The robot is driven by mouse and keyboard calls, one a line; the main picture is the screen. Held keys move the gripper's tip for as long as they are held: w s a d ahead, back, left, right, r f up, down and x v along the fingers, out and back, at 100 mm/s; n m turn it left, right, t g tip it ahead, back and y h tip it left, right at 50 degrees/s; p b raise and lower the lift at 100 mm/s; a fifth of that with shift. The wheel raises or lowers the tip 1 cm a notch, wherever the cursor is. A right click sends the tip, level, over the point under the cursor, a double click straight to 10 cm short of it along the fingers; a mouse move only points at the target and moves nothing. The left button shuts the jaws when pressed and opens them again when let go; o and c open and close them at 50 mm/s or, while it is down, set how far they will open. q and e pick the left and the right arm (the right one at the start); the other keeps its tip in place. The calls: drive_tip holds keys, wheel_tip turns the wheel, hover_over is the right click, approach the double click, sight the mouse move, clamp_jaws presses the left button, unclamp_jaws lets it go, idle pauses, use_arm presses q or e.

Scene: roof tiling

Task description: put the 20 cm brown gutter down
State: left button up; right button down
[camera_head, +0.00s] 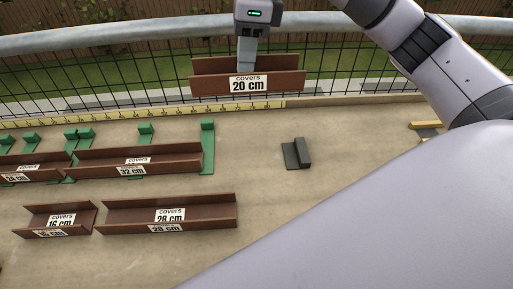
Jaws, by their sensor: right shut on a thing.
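The 20 cm brown gutter (215,87) is a short open channel with a white label reading "covers 20 cm". It is level and appears held up above the far edge of the board, in front of the wire fence. My right gripper (247,58) is shut on the gutter's back wall from above; the fingertips are partly hidden by the gutter. My left gripper is not in view.
On the board (330,212) lie a 32 cm gutter (180,161) and a 24 cm-like gutter among green brackets (207,148). A 16 cm gutter (84,217) and a 28 cm gutter (210,210) lie nearer. A dark grey block (303,152) stands right. A yellow ruler (185,111) runs behind.

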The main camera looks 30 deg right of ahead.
wheel_tip(320, 180, down, 19)
drive_tip(key=shift+f, duration=0.2)
idle(0.3)
drive_tip(key=shift+f+b, duration=0.35)
drive_tip(key=shift+f, duration=0.15)
drive_tip(key=c, duration=1.2)
unclamp_jaws()
drive_tip(key=shift+r, duration=0.1)
drive_tip(key=shift+r+p, duration=0.6)
drive_tip(key=shift+p, duration=0.05)
drive_tip(key=r, duration=0.3)
drive_tip(key=d+r, duration=0.1)
drive_tip(key=r, duration=0.3)
drive_tip(key=r+b, duration=0.1)
drive_tip(key=r, duration=0.3)
drive_tip(key=shift+s+d+r, duration=0.2)
drive_tip(key=shift+s+r, duration=0.05)
